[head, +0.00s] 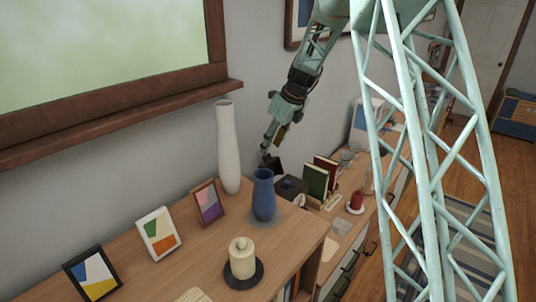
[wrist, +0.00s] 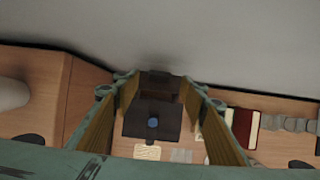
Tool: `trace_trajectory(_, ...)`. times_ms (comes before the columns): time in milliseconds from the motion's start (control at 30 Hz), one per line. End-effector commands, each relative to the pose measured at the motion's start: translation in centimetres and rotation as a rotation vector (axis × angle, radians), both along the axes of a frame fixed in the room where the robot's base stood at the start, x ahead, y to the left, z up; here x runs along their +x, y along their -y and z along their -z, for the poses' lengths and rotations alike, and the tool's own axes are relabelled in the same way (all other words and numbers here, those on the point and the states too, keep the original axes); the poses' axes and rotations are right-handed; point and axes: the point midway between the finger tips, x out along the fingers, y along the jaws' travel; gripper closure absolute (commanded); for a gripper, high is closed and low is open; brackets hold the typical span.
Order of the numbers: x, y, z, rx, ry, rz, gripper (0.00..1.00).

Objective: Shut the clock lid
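The clock appears to be a small dark box (head: 291,188) on the wooden cabinet, behind the blue vase in the head view. My gripper (head: 266,152) hangs above and beside the lid, pointing down. In the wrist view my gripper (wrist: 160,92) has its two fingers spread wide, with the box and lid seen between them. Whether a fingertip touches the lid cannot be told.
A blue vase (head: 264,196) and a tall white vase (head: 228,148) stand close in front. Green and red books (head: 317,180) and a red candle (head: 356,200) stand to the right. Picture frames (head: 158,234) and a cream candle (head: 242,258) are nearer. The wall is close behind.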

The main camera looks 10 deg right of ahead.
Motion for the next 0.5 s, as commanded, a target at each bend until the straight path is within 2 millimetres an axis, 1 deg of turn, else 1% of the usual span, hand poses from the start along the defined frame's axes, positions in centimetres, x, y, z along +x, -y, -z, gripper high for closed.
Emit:
trace_trajectory(33,0.2,-0.2,0.7,0.0,-0.001,0.0,0.61)
trace_trajectory(233,0.9,-0.7,2.8,0.0,-0.001,-0.001,0.61)
trace_trajectory(500,1.5,-1.2,4.4,0.0,0.0,0.0,0.61)
